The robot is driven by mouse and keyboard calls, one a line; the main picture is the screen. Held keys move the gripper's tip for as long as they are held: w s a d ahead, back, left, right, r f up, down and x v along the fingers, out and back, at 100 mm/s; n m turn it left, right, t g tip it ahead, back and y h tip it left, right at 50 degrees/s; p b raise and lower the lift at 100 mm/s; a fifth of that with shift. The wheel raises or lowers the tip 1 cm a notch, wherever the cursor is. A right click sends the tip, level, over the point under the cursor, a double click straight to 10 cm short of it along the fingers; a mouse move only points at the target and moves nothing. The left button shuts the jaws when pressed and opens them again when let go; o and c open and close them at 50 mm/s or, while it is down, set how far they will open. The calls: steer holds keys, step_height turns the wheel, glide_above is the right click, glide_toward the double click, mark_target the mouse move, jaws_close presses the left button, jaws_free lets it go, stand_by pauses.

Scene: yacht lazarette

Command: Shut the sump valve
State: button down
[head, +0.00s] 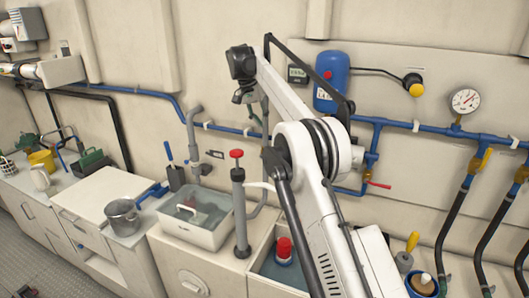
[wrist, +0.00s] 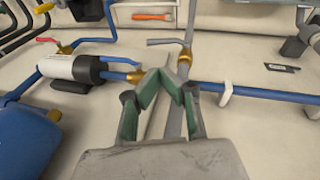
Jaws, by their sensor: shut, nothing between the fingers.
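No label marks the sump valve, so I cannot tell which valve it is. In the wrist view, a brass valve with a grey lever (wrist: 165,42) sits on a grey pipe just beyond my gripper (wrist: 172,73). The green-padded fingers are shut and empty, their tips apart from the lever in the picture; depth is unclear. Another brass valve with a red lever (wrist: 47,40) is at upper left. In the head view, my gripper (head: 246,98) hangs small at the arm's end before the wall. A red-handled valve (head: 377,185) is on the blue pipe right of the arm.
Below are a sink (head: 190,218), a red-topped pump (head: 238,200) and a pot (head: 122,216). A black-and-white cylinder (wrist: 85,68) is left of my fingers.

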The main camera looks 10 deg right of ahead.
steer(key=shift+m, duration=0.6)
steer(key=p+x, duration=0.2)
steer(key=x, duration=1.1)
steer(key=shift+d+f, duration=0.1)
steer(key=shift+f, duration=0.2)
